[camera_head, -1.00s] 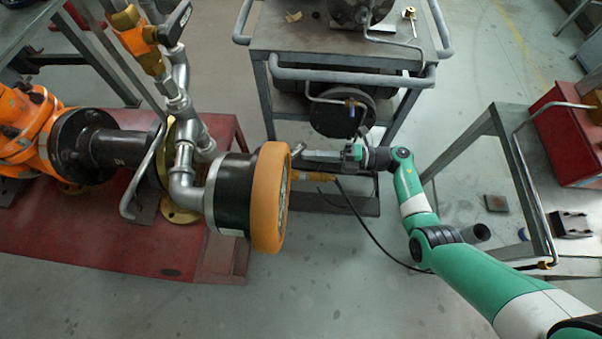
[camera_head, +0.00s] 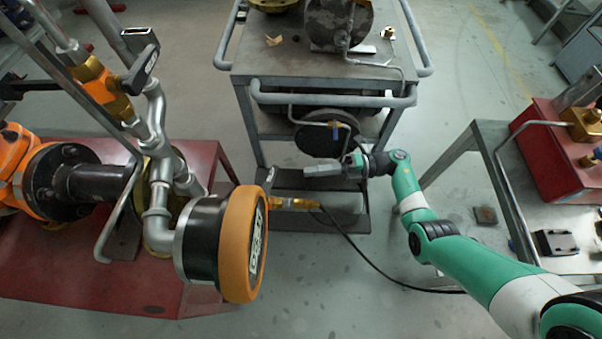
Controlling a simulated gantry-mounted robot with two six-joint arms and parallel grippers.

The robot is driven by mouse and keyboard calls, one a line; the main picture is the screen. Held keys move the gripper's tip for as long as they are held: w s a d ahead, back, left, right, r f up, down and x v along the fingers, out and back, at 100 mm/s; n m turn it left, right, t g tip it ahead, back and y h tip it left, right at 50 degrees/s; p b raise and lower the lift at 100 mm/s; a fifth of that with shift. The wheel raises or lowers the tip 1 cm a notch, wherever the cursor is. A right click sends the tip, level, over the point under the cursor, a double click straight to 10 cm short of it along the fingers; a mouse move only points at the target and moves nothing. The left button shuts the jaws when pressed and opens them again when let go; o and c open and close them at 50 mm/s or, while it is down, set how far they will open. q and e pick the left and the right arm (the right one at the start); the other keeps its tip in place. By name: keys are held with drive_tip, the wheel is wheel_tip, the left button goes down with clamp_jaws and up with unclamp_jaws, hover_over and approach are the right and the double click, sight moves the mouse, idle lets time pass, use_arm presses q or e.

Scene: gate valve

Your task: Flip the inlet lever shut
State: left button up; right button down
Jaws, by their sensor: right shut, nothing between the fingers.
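My right gripper (camera_head: 318,169) is shut and empty. It points left, in front of the cart and to the right of the orange-rimmed gauge (camera_head: 243,243). A small grey lever (camera_head: 269,179) stands nearly upright just behind the gauge, above a brass fitting (camera_head: 297,203). A visible gap separates the fingertips from this lever. I cannot tell by label which is the inlet lever. My left gripper is not in view.
A grey cart (camera_head: 300,70) with tubular rails stands behind the gripper. A red base plate (camera_head: 60,265) carries the pipework at left. A bench (camera_head: 490,170) and red box (camera_head: 550,150) stand at right. A black hose (camera_head: 385,272) crosses the open floor.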

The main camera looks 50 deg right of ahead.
drive_tip(key=s+d+b, duration=0.1)
drive_tip(key=s+d, duration=0.1)
drive_tip(key=d, duration=0.5)
idle(0.3)
